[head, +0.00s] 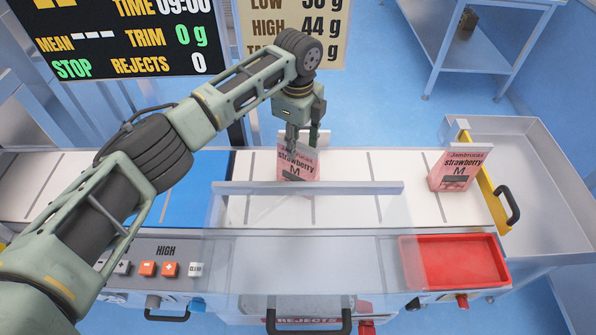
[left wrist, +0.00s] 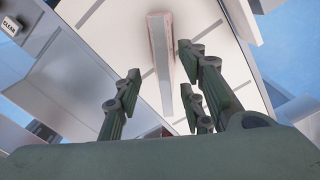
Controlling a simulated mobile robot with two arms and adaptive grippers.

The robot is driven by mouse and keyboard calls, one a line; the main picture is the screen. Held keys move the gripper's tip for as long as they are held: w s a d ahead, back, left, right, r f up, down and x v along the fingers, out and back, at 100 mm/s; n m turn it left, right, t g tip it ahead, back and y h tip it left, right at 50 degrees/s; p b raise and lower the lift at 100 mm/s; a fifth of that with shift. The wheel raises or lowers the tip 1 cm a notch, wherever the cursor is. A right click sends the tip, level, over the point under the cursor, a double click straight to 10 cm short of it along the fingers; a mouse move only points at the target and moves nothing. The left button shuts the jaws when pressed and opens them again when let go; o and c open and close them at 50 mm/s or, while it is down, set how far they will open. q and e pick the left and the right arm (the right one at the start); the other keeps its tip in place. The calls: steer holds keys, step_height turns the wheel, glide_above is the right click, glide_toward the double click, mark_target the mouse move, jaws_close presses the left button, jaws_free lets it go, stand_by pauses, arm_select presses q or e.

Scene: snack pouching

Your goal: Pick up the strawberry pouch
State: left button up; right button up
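A pink strawberry pouch (head: 297,170) with a pale top edge stands on the white belt, behind the clear guard. My left gripper (head: 303,138) points down at its top, and its fingers overlap the pouch's upper part. In the left wrist view, the pouch (left wrist: 160,45) shows nearly edge-on as a narrow strip beyond the fingers. The left gripper (left wrist: 158,78) has its fingers spread apart; I see no clear contact with the pouch. A second strawberry pouch (head: 459,170) stands near the belt's right end. My right gripper is not in view.
A clear guard with a grey top rail (head: 310,188) stands in front of the belt. A red tray (head: 460,262) is at the front right. A metal bin (head: 545,165) lies beyond the belt's right end. Display boards (head: 120,35) stand behind.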

mark_target(298, 166)
arm_select(q)
steer(key=f, duration=0.3)
steer(key=shift+w+f+p, duration=0.15)
steer(key=shift+w+p, duration=0.1)
steer(key=shift+p, duration=0.15)
steer(key=shift+f, duration=0.15)
jaws_close()
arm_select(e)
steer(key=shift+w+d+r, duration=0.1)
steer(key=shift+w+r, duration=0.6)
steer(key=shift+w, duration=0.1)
